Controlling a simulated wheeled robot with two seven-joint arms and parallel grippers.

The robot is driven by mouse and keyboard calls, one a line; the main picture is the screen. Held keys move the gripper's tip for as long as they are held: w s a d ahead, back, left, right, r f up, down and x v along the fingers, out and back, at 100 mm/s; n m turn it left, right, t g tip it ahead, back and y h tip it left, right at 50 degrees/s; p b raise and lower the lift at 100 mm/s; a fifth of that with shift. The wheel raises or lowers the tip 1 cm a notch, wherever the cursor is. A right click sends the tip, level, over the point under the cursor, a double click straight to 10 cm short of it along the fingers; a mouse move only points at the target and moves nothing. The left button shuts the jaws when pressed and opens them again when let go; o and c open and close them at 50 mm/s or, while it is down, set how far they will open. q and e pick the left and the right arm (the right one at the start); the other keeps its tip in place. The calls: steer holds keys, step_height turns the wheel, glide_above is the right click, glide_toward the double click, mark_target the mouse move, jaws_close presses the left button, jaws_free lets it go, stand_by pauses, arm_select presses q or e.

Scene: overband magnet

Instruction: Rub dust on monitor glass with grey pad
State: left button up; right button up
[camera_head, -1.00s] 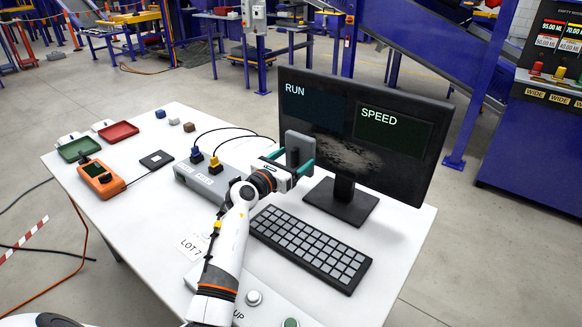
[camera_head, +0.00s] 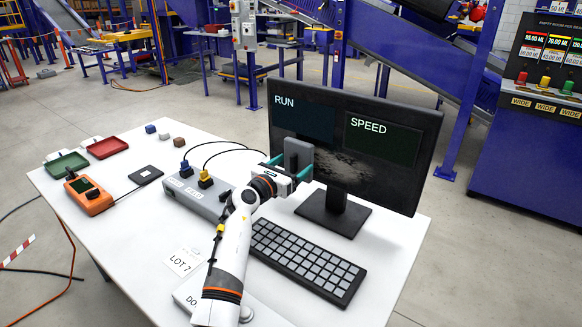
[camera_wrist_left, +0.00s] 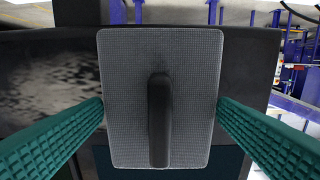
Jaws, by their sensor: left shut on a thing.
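The dark monitor (camera_head: 400,187) stands on the table with RUN and SPEED panels on its glass. A pale dust patch (camera_head: 346,170) lies on the glass below the panels; it also shows at the left in the left wrist view (camera_wrist_left: 50,85). My left gripper (camera_head: 290,166) is shut on the grey pad (camera_head: 298,152), its teal fingers at the pad's two side edges. In the left wrist view the pad (camera_wrist_left: 125,70) is upright with a dark handle bar facing me. The pad is in front of the glass, left of the visible dust; contact is hidden. My right gripper is out of view.
A keyboard (camera_head: 305,258) lies below the monitor stand (camera_head: 333,213). A grey box (camera_head: 196,193) with blue and yellow plugs and cables sits left of my arm. Red (camera_head: 108,147) and green (camera_head: 66,163) trays and an orange device (camera_head: 90,196) are farther left.

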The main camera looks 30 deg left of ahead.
mark_target(305, 165)
arm_select(q)
steer(key=shift+w+d+b, duration=0.15)
steer(key=shift+w+b, duration=0.15)
steer(key=shift+w, duration=0.65)
steer(key=shift+s+d+r+p, duration=0.1)
steer(key=shift+d+p, duration=0.25)
steer(key=shift+p, duration=0.1)
steer(key=shift+s+d+p, duration=0.2)
steer(key=shift+d+p, duration=0.8)
steer(key=shift+d, duration=0.05)
steer(key=shift+s+d+p, duration=0.1)
steer(key=shift+d+p, duration=0.75)
steer(key=shift+d, duration=0.2)
steer(key=shift+s+d+p, duration=0.1)
steer(key=shift+d+p, duration=0.4)
steer(key=shift+d, duration=0.4)
